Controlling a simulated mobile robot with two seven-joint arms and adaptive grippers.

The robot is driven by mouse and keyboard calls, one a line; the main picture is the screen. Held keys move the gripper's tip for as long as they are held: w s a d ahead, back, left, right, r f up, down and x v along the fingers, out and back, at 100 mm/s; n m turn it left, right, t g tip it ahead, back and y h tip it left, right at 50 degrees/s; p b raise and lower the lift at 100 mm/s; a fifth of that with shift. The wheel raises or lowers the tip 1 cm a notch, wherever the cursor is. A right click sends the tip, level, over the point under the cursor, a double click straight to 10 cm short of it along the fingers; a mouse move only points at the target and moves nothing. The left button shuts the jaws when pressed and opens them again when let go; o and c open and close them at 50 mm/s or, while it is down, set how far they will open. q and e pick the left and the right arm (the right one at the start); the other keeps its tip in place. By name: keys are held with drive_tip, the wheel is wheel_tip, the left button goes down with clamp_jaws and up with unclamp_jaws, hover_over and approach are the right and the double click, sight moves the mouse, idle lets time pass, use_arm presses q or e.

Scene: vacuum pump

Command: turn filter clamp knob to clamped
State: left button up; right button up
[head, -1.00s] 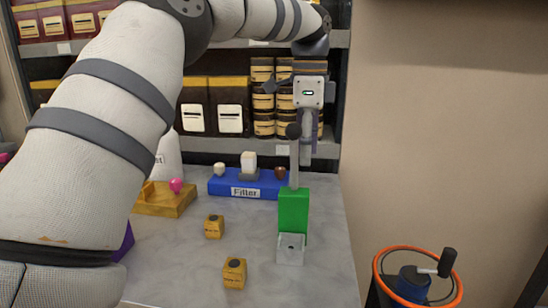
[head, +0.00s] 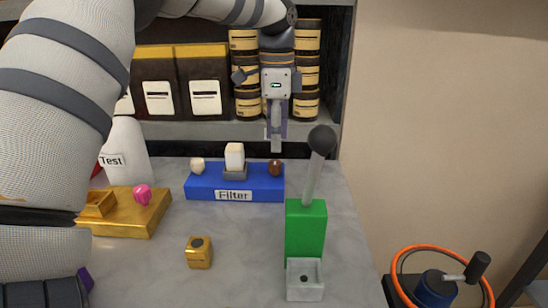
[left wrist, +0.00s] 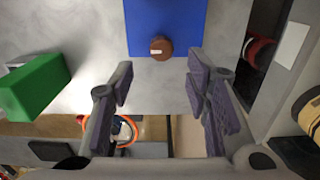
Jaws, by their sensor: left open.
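The blue filter base (head: 235,187), labelled "Filter", sits on the grey table. It carries a white block (head: 235,157) in the middle, a cream knob (head: 198,166) at the left and a brown knob (head: 275,168) at the right end. My left gripper (head: 275,142) points down above the brown knob, apart from it. In the left wrist view the gripper (left wrist: 160,82) is open and empty. The brown knob (left wrist: 161,49) shows ahead of the gap between its fingers, with a pale mark on it. My right gripper is not in view.
A green block (head: 305,229) with a black-balled lever (head: 322,140) stands in front of the filter's right end. Shelves (head: 200,131) stand behind.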

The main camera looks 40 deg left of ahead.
sight(275, 161)
use_arm(q)
wheel_tip(275, 161, down, 7)
drive_tip(key=shift+a+r, duration=0.1)
drive_tip(key=shift+r, duration=0.1)
clamp_jaws()
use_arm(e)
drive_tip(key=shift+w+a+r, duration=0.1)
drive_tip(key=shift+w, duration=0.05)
use_arm(q)
drive_tip(key=shift+r, duration=0.1)
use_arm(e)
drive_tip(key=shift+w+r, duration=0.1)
use_arm(q)
drive_tip(key=n+p, duration=0.1)
drive_tip(key=n, duration=0.2)
drive_tip(key=shift+r, duration=0.1)
drive_tip(key=n, duration=0.3)
drive_tip(key=shift+w+n+p, duration=0.1)
drive_tip(key=shift+n+p, duration=0.2)
drive_tip(key=n, duration=0.5)
drive_tip(key=shift+a+f, duration=0.1)
drive_tip(key=shift+f, duration=0.1)
drive_tip(key=n, duration=0.6)
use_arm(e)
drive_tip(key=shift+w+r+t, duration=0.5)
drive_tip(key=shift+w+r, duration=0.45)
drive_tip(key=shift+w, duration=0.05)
use_arm(q)
drive_tip(key=shift+n, duration=0.3)
